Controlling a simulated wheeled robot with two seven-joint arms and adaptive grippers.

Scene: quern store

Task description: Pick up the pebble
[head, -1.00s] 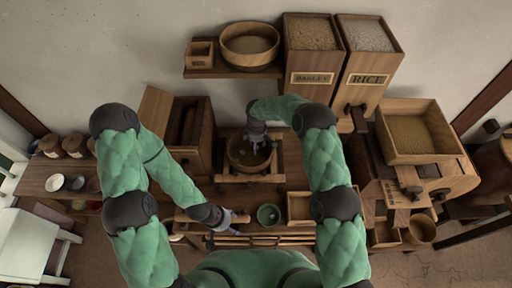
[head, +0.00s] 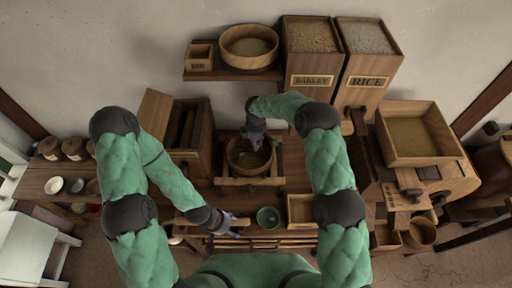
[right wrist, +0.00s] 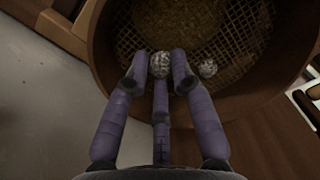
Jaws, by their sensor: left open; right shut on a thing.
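A pale, speckled pebble (right wrist: 160,64) sits between the fingertips of my right gripper (right wrist: 160,72) in the right wrist view. The right gripper is shut on it, over the round wooden sieve (right wrist: 108,68) with a mesh bottom. A second pebble (right wrist: 208,68) lies on the mesh just right of the fingers. My left gripper (head: 228,224) is open, low near the front of the bench.
A green bowl (head: 268,217) stands right of my left gripper, with an open wooden box (head: 300,209) beyond it. Barley (head: 311,66) and rice (head: 366,66) bins stand behind. A wooden mill (head: 450,182) is at right. A wooden handle lies by my left gripper.

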